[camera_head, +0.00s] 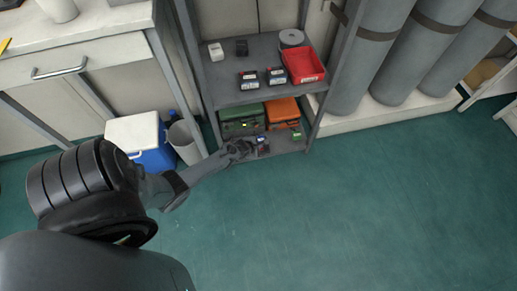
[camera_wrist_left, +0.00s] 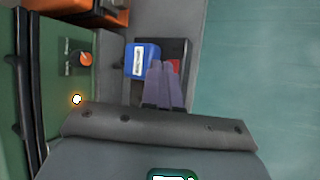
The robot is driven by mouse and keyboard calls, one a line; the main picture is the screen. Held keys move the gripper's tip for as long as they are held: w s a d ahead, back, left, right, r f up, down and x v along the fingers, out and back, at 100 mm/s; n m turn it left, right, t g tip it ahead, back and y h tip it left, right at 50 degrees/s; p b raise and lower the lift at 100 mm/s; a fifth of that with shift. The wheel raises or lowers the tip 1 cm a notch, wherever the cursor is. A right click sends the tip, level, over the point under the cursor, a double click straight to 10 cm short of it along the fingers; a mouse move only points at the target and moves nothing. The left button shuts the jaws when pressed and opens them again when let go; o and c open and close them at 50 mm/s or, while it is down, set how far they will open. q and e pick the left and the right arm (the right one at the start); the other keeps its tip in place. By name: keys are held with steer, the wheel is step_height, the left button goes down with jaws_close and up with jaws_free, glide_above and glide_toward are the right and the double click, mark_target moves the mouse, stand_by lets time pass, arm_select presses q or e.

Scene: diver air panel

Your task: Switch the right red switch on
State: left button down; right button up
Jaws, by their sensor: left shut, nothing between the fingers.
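In the left wrist view a small red part (camera_wrist_left: 174,66), perhaps a red switch, shows on a dark block (camera_wrist_left: 178,47). A blue block (camera_wrist_left: 143,58) with a pale label is beside it on the left. My left gripper (camera_wrist_left: 164,72) is shut and empty. Its fingertips are in front of the dark block and overlap the red part; whether they touch it I cannot tell. In the head view this gripper (camera_head: 247,149) is at the lower shelf's front, next to a small dark item (camera_head: 262,144). The switch's position is not readable. My right gripper is not in view.
A green case (camera_head: 241,121) and an orange case (camera_head: 283,111) stand on the lower shelf. In the wrist view the green case (camera_wrist_left: 55,30) has an orange knob (camera_wrist_left: 86,58) and a lit lamp (camera_wrist_left: 77,99). A red tray (camera_head: 304,66) is above.

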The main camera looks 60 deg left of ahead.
arm_select(q)
steer(key=shift+f, duration=0.35)
steer(key=shift+s+f, duration=0.1)
steer(key=shift+f, duration=0.15)
stand_by(0.6)
steer(key=shift+r, duration=0.15)
steer(key=shift+r+p, duration=0.6)
steer(key=shift+p, duration=0.25)
steer(key=r+p, duration=0.3)
steer(key=w+r+p, duration=0.1)
steer(key=r+p, duration=0.1)
steer(key=shift+d, duration=0.15)
steer(key=shift+s, duration=0.15)
stand_by(0.4)
